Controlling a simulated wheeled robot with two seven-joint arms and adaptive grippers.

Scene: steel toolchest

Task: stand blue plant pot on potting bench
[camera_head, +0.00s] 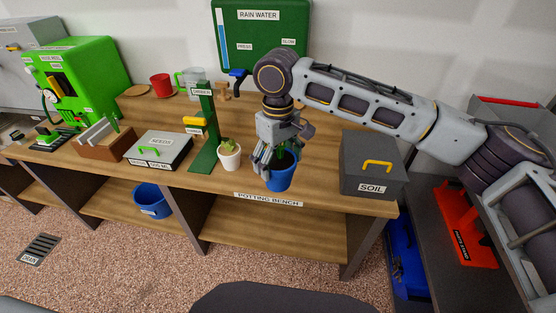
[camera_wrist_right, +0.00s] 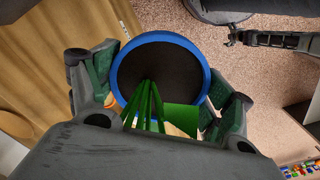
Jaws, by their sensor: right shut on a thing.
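The blue plant pot (camera_head: 283,180) hangs upright in my right gripper (camera_head: 272,160), which is shut on it. In the right wrist view the blue rim (camera_wrist_right: 206,75), dark soil and green leaves show between the two fingers (camera_wrist_right: 160,100). The potting bench (camera_head: 322,182) has a wooden top and a labelled front edge. The pot appears at the front edge of the bench, with floor beside it in the wrist view. I cannot tell the gap under it.
A white pot with a cactus (camera_head: 229,159) stands left of the blue pot, beside a green stand (camera_head: 205,145). A grey soil box (camera_head: 373,170) stands to the right. A blue bucket (camera_head: 152,201) sits on the lower shelf. Some bench top is clear between the blue pot and soil box.

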